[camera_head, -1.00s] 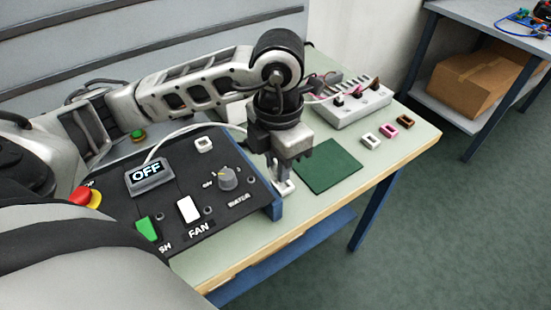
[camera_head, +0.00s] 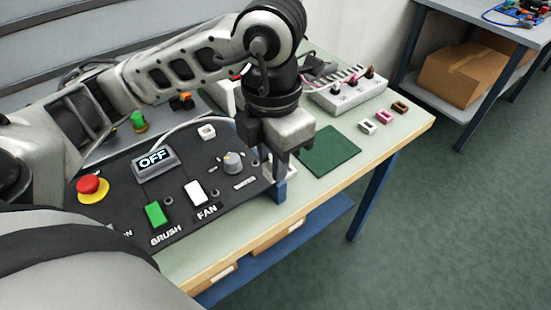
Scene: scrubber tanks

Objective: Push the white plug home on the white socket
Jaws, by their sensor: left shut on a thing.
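My left gripper (camera_head: 278,158) points down at the right end of the black control panel. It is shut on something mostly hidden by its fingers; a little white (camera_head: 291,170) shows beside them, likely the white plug. A thin white cable (camera_head: 195,127) arcs from the display box toward the gripper. A small white square socket-like piece (camera_head: 207,131) sits on the panel, left of the gripper. Another white one (camera_head: 367,126) lies on the bench to the right, in a row with a pink and a brown one. I cannot tell which is the white socket. My right gripper is not in view.
The black panel (camera_head: 130,205) carries an OFF display (camera_head: 154,161), a red stop button (camera_head: 90,188), a knob (camera_head: 233,162) and green and white switches. A dark green mat (camera_head: 331,151) lies bare right of the gripper. A grey block (camera_head: 347,91) with pink wiring stands behind it.

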